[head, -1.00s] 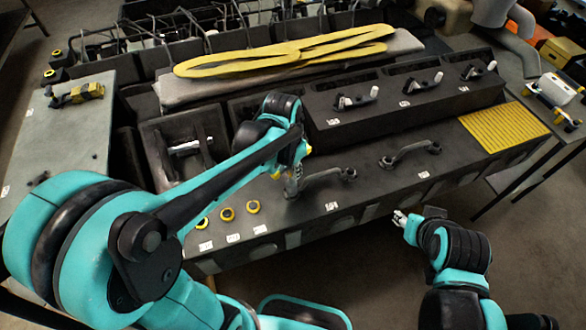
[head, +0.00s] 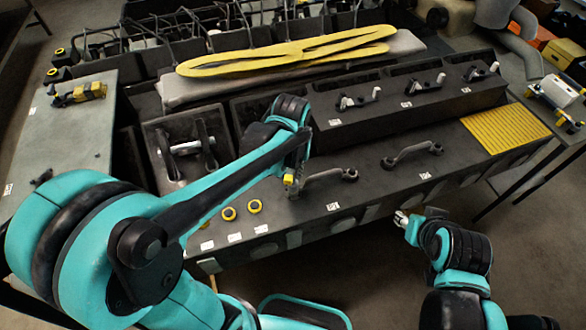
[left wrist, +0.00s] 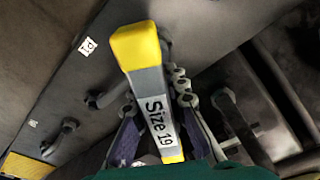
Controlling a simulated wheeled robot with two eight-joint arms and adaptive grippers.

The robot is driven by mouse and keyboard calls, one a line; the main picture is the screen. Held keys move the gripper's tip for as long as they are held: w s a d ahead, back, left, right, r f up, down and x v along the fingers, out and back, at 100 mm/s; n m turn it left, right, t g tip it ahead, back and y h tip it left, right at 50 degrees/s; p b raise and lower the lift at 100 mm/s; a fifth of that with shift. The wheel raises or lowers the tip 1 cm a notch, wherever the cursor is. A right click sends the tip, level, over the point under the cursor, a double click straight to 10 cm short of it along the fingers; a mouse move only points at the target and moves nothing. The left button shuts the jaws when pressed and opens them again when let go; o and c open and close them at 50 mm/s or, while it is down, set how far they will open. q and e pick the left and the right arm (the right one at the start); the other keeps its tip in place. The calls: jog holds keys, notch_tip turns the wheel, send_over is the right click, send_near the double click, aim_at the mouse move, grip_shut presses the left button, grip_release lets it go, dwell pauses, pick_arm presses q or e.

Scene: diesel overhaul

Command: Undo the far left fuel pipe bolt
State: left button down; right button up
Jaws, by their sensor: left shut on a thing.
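A yellow and grey tool marked "Size 19" (left wrist: 157,105) is held in my left gripper (left wrist: 150,148), which is shut on it. In the head view my left gripper (head: 297,160) is above the left end of the nearer-left fuel pipe (head: 324,175). The tool's yellow end (head: 289,179) shows there. The bolt at that pipe end is hidden by the tool, so I cannot tell whether they touch. The pipe's right end (head: 350,174) is clear. A second fuel pipe (head: 412,153) lies to the right. My right gripper (head: 401,218) is off the front edge, its fingers too small to judge.
Yellow-ringed pieces (head: 254,206) stand at the front left of the dark block. A raised block with several handle-like parts (head: 358,101) is behind the pipes. A yellow ribbed mat (head: 505,132) lies right. A grey side table (head: 75,135) is left.

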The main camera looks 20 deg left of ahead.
pick_arm(q)
jog(key=shift+r+p, duration=1.3)
jog(key=shift+r, duration=0.5)
notch_tip(320, 180, up, 6)
jog(key=p, duration=0.5)
jog(key=shift+r, duration=0.1)
jog(key=s+d+p, duration=0.1)
jog(key=s+d, duration=0.1)
jog(key=s, duration=0.4)
jog(key=shift+s, duration=0.35)
